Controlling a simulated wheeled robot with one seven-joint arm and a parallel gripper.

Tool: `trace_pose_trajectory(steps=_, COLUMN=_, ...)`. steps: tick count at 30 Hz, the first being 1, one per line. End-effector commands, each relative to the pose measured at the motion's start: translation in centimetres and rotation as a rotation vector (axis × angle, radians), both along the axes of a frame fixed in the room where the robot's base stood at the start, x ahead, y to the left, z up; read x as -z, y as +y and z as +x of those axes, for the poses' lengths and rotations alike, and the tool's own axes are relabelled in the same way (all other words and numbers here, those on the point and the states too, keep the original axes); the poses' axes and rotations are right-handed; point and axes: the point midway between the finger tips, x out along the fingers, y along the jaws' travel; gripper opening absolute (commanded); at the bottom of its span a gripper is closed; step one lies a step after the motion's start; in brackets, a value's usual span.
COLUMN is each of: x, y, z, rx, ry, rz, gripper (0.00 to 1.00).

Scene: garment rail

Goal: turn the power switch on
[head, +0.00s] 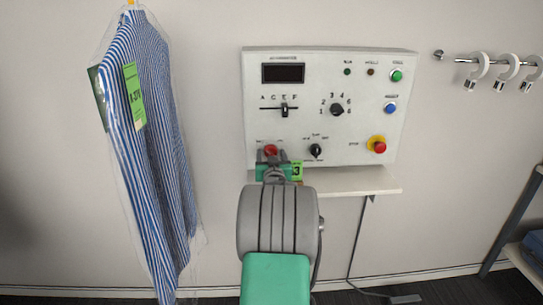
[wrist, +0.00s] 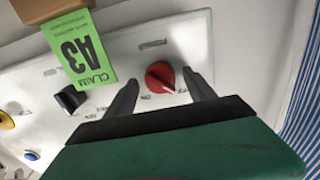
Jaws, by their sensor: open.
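The white control panel (head: 350,65) is on the wall, and part of it shows in the wrist view (wrist: 220,40). A red rotary knob (wrist: 160,77) with a light pointer mark sits at the panel's lower left in the head view (head: 270,149); its small lettering is hard to read. My gripper (wrist: 160,80) is open, with one finger on each side of the red knob in the wrist view. I cannot tell whether either finger touches it. In the head view my gripper (head: 271,157) is at the knob, and my arm hides the area below.
A black knob (head: 316,150) and a yellow-ringed red button (head: 378,145) lie to the right. A green A3 claim tag (wrist: 80,45) hangs close beside my gripper. A narrow shelf (head: 350,182) juts out below. A bagged striped shirt (head: 150,130) hangs left.

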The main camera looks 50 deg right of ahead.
Motion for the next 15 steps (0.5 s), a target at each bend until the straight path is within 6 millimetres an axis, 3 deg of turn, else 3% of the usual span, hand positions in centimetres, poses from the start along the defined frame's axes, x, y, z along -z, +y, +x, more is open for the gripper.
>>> trace_pose_trajectory(steps=15, x=-0.01, y=0.03, z=-0.03, rx=0.000, ry=0.000, rz=0.000, gripper=0.24)
